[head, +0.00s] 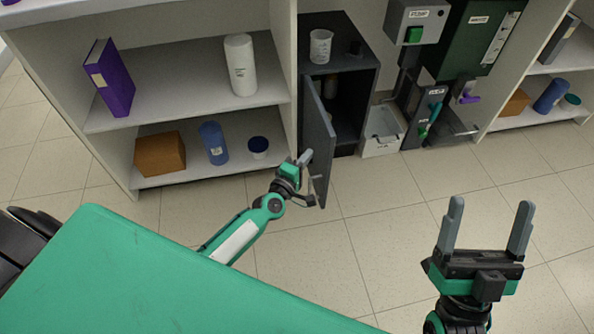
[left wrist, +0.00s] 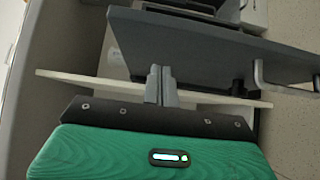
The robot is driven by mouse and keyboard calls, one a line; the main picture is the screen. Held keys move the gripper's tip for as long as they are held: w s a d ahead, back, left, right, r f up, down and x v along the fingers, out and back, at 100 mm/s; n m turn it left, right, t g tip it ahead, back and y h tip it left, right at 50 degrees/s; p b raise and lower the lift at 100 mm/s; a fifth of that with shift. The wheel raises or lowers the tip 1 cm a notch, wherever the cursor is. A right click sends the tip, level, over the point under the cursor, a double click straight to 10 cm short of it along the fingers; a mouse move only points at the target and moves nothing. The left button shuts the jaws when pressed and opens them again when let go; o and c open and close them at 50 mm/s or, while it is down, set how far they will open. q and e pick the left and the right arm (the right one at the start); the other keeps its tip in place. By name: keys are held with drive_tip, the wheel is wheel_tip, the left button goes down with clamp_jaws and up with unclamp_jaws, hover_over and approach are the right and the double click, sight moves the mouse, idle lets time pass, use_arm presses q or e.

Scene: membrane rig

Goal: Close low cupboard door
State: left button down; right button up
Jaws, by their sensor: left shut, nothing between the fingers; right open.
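The low dark grey cupboard (head: 368,88) stands on the floor between the shelves and the green machine. Its door (head: 318,135) is swung open toward me, hinged at the left, and the dark inside shows. In the left wrist view the door (left wrist: 205,42) is a grey panel across the top, with a pale handle (left wrist: 262,78) at the right. My left gripper (head: 306,157) is shut and empty, at the outer left side of the door. Its fingertips (left wrist: 160,72) come close to the panel; I cannot tell whether they touch. My right gripper (head: 487,205) is open and empty, over the floor.
A beaker (head: 320,46) stands on the cupboard top. Open shelves (head: 200,70) at the left hold a purple book (head: 109,78), a white bottle (head: 240,65) and a brown box (head: 160,153). A pale bin (head: 383,132) sits right of the cupboard. The floor before the door is clear.

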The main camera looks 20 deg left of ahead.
sight(326, 147)
use_arm(q)
drive_tip(key=shift+w+d, duration=0.55)
drive_tip(key=shift+d, duration=0.25)
drive_tip(key=shift+w+d, duration=0.55)
drive_tip(key=shift+d, duration=0.25)
